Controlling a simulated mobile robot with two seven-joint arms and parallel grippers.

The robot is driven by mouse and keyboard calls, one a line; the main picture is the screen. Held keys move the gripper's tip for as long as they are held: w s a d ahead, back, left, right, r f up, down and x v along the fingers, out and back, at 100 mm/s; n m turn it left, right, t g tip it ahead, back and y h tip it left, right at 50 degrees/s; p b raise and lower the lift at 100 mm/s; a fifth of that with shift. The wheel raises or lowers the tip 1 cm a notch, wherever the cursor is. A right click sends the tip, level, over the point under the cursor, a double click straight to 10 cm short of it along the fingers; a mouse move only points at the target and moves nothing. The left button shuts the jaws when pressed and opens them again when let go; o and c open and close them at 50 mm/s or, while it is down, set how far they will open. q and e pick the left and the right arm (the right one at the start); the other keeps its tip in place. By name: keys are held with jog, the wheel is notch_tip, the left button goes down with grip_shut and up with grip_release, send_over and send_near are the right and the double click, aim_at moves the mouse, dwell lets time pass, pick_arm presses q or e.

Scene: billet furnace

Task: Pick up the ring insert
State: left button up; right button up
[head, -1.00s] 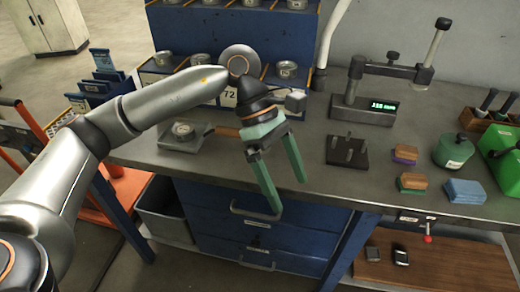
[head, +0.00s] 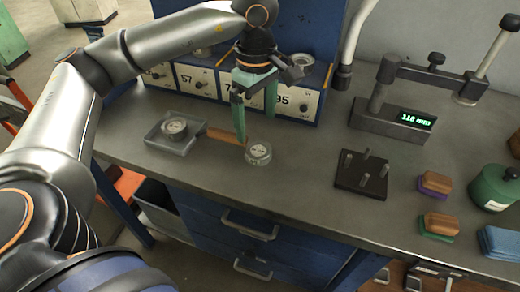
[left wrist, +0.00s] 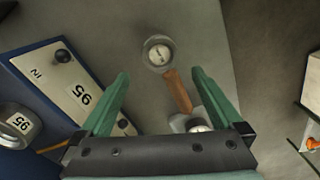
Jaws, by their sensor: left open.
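A ring insert (head: 258,153), a short silver cylinder with a pale marked top, stands alone on the grey workbench (head: 300,195). My left gripper (head: 256,129), with green fingers, is open and points down just behind and above it, apart from it. In the left wrist view the ring insert (left wrist: 158,53) lies just beyond the gap between the open fingertips (left wrist: 160,76), with nothing held. A similar round piece (head: 174,127) sits in a shallow grey tray (head: 160,144) to the left. My right gripper is not in view.
A wooden handle (head: 224,137) lies between tray and insert. A blue rack with numbered drawers (head: 195,80) stands behind. To the right are a dark pegged block (head: 361,176), a gauge stand with green display (head: 390,120) and coloured blocks (head: 435,184). The front bench middle is clear.

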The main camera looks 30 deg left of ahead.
aim_at(258, 149)
pick_arm(q)
jog(key=f, duration=0.8)
jog(key=shift+d, duration=0.2)
jog(key=shift+r, duration=0.1)
grip_shut()
dwell(0.5)
